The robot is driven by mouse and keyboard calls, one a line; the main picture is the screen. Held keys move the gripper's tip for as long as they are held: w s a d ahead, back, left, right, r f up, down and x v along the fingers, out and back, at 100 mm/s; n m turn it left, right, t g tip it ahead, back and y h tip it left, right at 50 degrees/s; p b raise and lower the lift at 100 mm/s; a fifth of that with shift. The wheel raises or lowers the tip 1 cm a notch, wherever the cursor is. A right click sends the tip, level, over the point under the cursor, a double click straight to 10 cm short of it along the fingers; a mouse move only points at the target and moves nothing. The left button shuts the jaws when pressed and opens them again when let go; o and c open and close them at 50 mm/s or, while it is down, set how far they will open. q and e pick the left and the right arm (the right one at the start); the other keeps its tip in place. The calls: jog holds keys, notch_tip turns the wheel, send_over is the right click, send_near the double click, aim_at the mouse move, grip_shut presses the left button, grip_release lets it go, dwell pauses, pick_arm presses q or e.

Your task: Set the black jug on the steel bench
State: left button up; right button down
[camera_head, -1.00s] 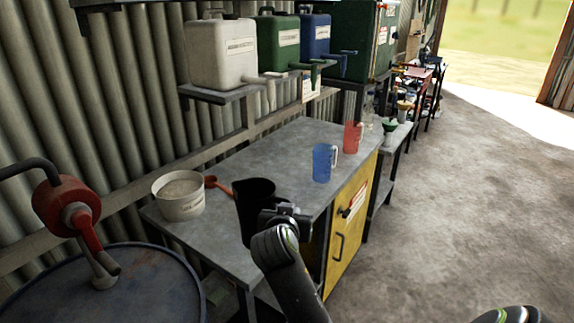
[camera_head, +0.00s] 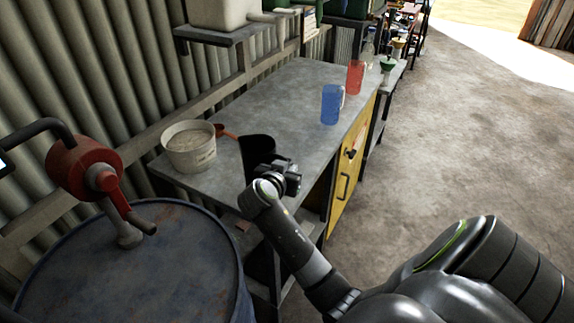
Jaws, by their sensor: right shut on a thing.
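The black jug (camera_head: 257,147) is upright at the front edge of the steel bench (camera_head: 278,98), left of the bench's middle. My right gripper (camera_head: 277,172) is shut on the jug from the near side and hides its lower part. I cannot tell whether the jug's base touches the bench top. My left gripper is not in view.
A white bucket (camera_head: 190,150) of pale grains and a red scoop (camera_head: 226,133) are left of the jug. A blue jug (camera_head: 331,104) and a red jug (camera_head: 355,77) stand farther right. A drum (camera_head: 150,270) with a red pump (camera_head: 85,168) is nearest. The bench's middle is clear.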

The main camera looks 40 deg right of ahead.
notch_tip(320, 180, down, 5)
jog(key=shift+r+p, duration=0.1)
jog(key=shift+p, duration=0.25)
jog(key=shift+w+a, duration=0.1)
jog(key=c, duration=1.4)
grip_release()
jog(key=shift+c, duration=0.2)
